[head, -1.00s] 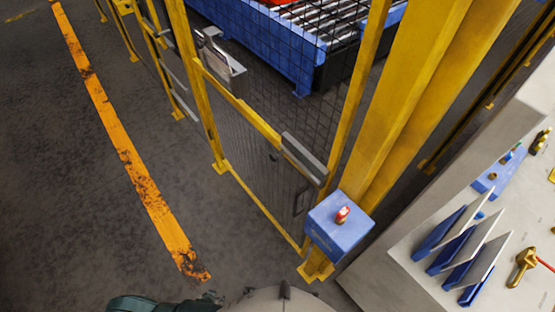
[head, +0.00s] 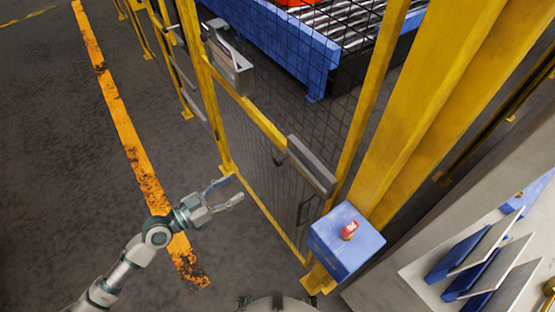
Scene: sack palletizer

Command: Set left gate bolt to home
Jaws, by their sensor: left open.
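The yellow-framed mesh gate (head: 259,118) stands ahead in the head view. I cannot tell the bolt's exact position. My left gripper (head: 231,189) is open and empty, in front of the gate's lower left part, left of and apart from the bolt. My right gripper does not show.
A blue box with a red knob (head: 349,231) stands right of the gate by a thick yellow post (head: 424,100). A grey bench with blue-and-white plates (head: 483,247) is at the lower right. A blue roller conveyor (head: 322,62) lies behind the mesh. Open floor is left.

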